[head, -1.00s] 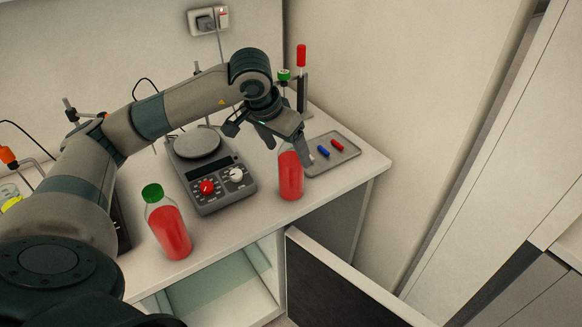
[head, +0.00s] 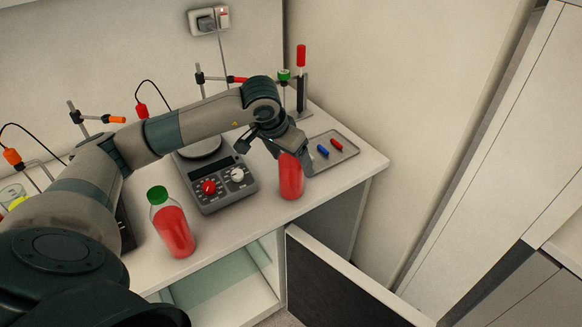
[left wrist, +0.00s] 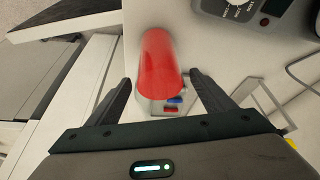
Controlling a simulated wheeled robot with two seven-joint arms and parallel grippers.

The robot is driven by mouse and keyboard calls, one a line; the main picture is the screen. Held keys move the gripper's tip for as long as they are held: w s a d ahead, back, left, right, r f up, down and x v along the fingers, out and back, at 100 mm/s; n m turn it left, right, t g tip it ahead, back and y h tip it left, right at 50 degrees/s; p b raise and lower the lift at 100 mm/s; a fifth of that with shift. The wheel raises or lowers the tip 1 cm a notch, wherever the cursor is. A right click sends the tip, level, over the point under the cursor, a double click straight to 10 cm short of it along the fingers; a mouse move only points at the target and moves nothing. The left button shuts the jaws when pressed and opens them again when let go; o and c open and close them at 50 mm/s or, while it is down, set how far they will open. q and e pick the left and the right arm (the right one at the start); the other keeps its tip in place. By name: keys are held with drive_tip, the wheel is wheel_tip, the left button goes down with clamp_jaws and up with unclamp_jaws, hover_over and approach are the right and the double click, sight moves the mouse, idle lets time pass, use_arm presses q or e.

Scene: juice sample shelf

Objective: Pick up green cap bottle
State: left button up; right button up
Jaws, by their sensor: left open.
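A clear bottle of red liquid with a green cap (head: 172,228) stands upright near the counter's front edge, left of the scale. A second bottle of red liquid (head: 291,178) stands to the right of the scale; my left gripper hides its top in the head view. My left gripper (head: 290,157) is open at the top of this second bottle. In the left wrist view the red bottle (left wrist: 158,62) shows between the open fingers of the left gripper (left wrist: 160,85), and no cap can be made out. My right gripper is out of view.
A scale with red and white knobs (head: 222,188) stands between the bottles. A grey tray (head: 345,153) with blue and red pieces lies behind the right bottle. Stands with clamps line the back. A cabinet door (head: 345,280) hangs open below the counter.

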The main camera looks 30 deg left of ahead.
use_arm(q)
drive_tip(key=shift+w+r, duration=0.1)
drive_tip(key=c, duration=1.6)
drive_tip(key=shift+c, duration=0.2)
